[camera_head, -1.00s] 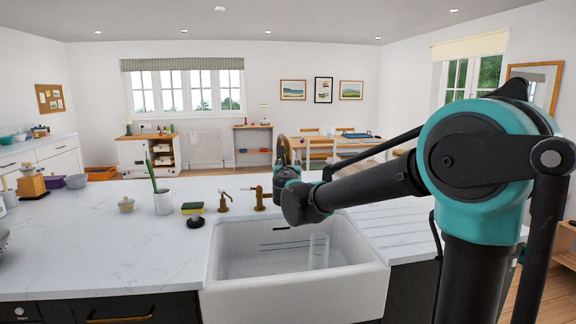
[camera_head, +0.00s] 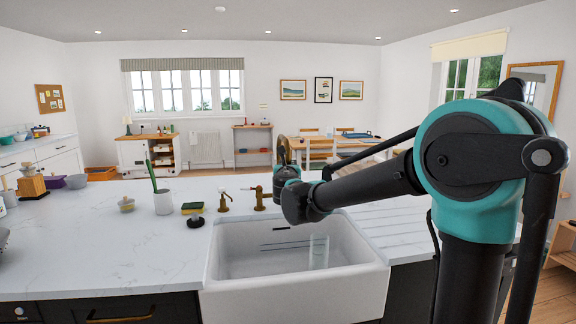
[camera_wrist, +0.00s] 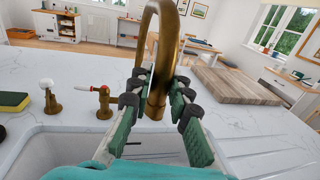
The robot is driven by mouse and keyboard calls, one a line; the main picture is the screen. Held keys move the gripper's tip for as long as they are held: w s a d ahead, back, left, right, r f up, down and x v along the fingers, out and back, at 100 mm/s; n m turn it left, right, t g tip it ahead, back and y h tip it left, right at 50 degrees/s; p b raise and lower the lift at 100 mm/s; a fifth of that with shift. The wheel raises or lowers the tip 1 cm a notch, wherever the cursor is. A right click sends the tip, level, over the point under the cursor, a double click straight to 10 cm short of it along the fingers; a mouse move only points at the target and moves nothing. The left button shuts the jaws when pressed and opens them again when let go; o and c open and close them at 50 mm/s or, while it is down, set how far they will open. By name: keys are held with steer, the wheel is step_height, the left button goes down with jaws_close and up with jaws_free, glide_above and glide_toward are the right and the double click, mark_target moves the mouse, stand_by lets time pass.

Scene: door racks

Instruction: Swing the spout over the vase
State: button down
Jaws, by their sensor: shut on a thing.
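The brass gooseneck spout (camera_wrist: 154,55) rises from the far side of the sink in the wrist view, its curved top cut off by the upper edge. My gripper (camera_wrist: 160,92) has one finger on each side of the spout's hanging end and is shut on it. In the head view the spout (camera_head: 283,148) shows only as a dark arch behind my arm, and my gripper is mostly hidden. The clear glass vase (camera_head: 319,252) stands upright in the white sink (camera_head: 290,300), toward its right side. The vase cannot be made out in the wrist view.
A sponge (camera_head: 192,208) lies left of the sink. A wooden board (camera_wrist: 232,84) lies at the right. The drainer grooves (camera_head: 395,232) are clear.

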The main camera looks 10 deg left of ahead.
steer(key=shift+d, duration=0.1)
steer(key=w+d, duration=0.8)
steer(key=d, duration=0.4)
steer(key=shift+w+d, duration=0.15)
steer(key=shift+w, duration=0.05)
steer(key=c, duration=1.4)
jaws_free()
steer(key=shift+s+r, duration=0.1)
steer(key=shift+s, duration=0.1)
